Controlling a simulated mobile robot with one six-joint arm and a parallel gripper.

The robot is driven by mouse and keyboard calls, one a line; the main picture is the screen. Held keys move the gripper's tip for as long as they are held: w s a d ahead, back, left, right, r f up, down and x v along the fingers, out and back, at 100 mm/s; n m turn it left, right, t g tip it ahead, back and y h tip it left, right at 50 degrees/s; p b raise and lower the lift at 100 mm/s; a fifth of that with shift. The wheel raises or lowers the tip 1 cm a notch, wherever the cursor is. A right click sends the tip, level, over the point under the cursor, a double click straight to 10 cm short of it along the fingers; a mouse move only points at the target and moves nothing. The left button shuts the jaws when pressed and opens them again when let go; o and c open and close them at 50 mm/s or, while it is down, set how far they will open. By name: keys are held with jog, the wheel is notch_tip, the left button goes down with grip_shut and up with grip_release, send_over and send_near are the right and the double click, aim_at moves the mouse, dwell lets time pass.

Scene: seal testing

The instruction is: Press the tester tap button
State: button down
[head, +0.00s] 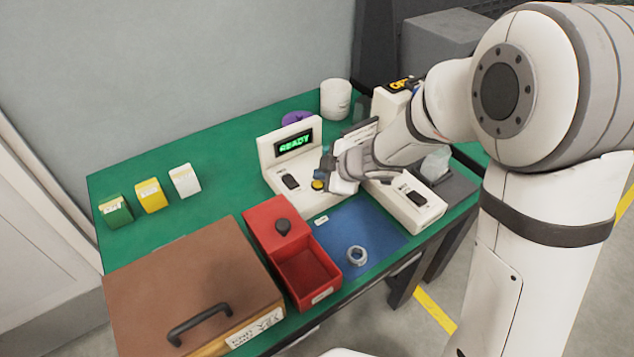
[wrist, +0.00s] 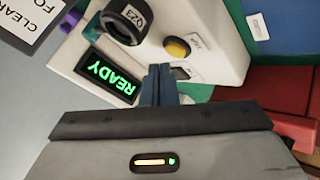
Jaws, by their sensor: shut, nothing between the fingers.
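The white tester (head: 297,195) stands on the green table, its display (head: 294,142) reading READY in green. The display also shows in the wrist view (wrist: 108,76). The yellow tap button (head: 318,184) is on the tester's base, and it shows round and uncovered in the wrist view (wrist: 178,48). A dark ring-shaped part with a Q23 label (wrist: 125,22) is at the tester beside the button. My gripper (head: 325,163) is shut and empty.
A red bin (head: 312,278) and a brown-lidded box (head: 190,285) stand at the front. A grey ring (head: 357,256) lies on the blue mat (head: 375,230). Another white device (head: 410,205) is right of the tester, partly behind my arm.

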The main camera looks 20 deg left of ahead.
jog(key=shift+f, duration=0.15)
dwell(0.3)
jog(key=shift+f, duration=0.3)
jog(key=shift+f+b, duration=0.4)
jog(key=shift+b, duration=0.05)
dwell(0.4)
jog(key=shift+r, duration=0.15)
jog(key=shift+r+p, duration=0.7)
jog(key=shift+p, duration=0.3)
notch_tip(320, 180, up, 5)
jog(key=p, duration=0.5)
